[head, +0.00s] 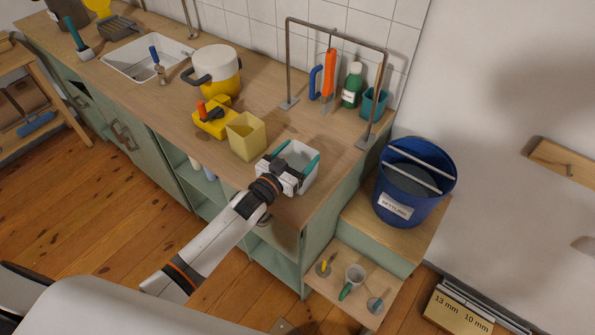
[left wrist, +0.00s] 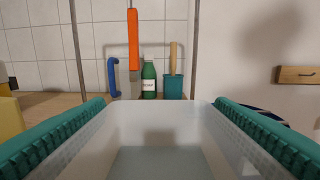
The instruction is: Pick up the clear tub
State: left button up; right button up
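The clear tub (head: 295,158) is an open, see-through white box near the right front edge of the wooden counter. My left gripper (head: 292,161) has its teal fingers along two opposite outer sides of the tub. In the left wrist view the tub (left wrist: 160,118) fills the space between the fingers, with no clear gap at either wall, so the gripper looks shut on it. The tub looks empty and upright. Its base is partly hidden by the gripper, and I cannot tell whether it touches the counter. My right gripper is not in view.
A yellow container (head: 246,136) stands just left of the tub. A metal frame (head: 289,60) rises behind, with an orange-handled tool (head: 328,72), green bottle (head: 352,85) and teal pot (head: 374,103). A blue bucket (head: 412,185) stands on a lower step at right.

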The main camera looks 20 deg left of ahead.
pick_arm(q)
jog(key=shift+r, duration=0.1)
jog(key=c, duration=0.8)
jog(key=shift+o, duration=0.2)
jog(key=shift+r, duration=0.1)
notch_tip(320, 180, up, 10)
jog(key=b, duration=0.1)
dwell(0.5)
